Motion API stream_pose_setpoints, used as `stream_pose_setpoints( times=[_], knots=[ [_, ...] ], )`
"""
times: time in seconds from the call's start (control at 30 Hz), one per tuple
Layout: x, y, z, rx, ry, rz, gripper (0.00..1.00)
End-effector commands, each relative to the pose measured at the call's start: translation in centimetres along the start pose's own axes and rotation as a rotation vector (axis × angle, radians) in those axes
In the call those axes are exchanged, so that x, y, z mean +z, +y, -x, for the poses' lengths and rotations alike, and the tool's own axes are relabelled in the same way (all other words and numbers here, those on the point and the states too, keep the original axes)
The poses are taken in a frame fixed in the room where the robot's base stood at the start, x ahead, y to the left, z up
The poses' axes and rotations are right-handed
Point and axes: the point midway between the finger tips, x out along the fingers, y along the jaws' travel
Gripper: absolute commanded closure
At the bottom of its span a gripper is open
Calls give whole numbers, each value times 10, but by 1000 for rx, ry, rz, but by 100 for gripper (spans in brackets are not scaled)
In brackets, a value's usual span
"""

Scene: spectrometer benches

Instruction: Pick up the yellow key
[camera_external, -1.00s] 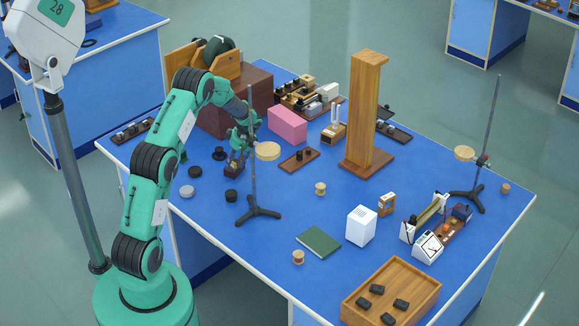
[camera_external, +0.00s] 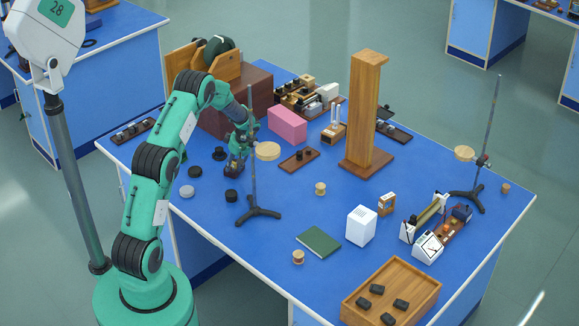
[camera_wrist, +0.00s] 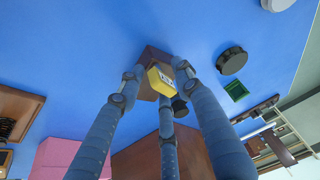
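The yellow key shows in the wrist view as a small yellow block (camera_wrist: 160,82) with a pale label on a dark brown base (camera_wrist: 156,56). My gripper (camera_wrist: 159,76) has its three fingers reaching down around it, one on the left, one on the right and one on the near side. The fingertips are close to the key's sides; whether they press on it is not clear. In the external view my gripper (camera_external: 237,152) points down at the far left part of the blue bench, and the key's dark base (camera_external: 234,167) shows just under it, its yellow part mostly hidden.
A ring stand (camera_external: 253,180) stands just right of my gripper. A brown wooden box (camera_external: 222,112) is behind it, and a pink block (camera_external: 287,124) is to the right. Black and grey round pieces (camera_external: 231,196) lie in front.

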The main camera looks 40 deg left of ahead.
Motion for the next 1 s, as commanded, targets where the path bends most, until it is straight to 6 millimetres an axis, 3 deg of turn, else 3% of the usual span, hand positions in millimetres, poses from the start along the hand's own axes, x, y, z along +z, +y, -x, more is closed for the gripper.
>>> stream_pose_setpoints(
  times=[0.03, 0.13, 0.63, 1.0],
  knots=[
    [0, 0, 0, 0, 0, 0, 80],
    [0, 0, 0, 0, 0, 0, 100],
    [-3, 0, 7, 1, 1, 1, 100],
    [-23, 1, 54, 2, 2, 1, 100]
  ],
)
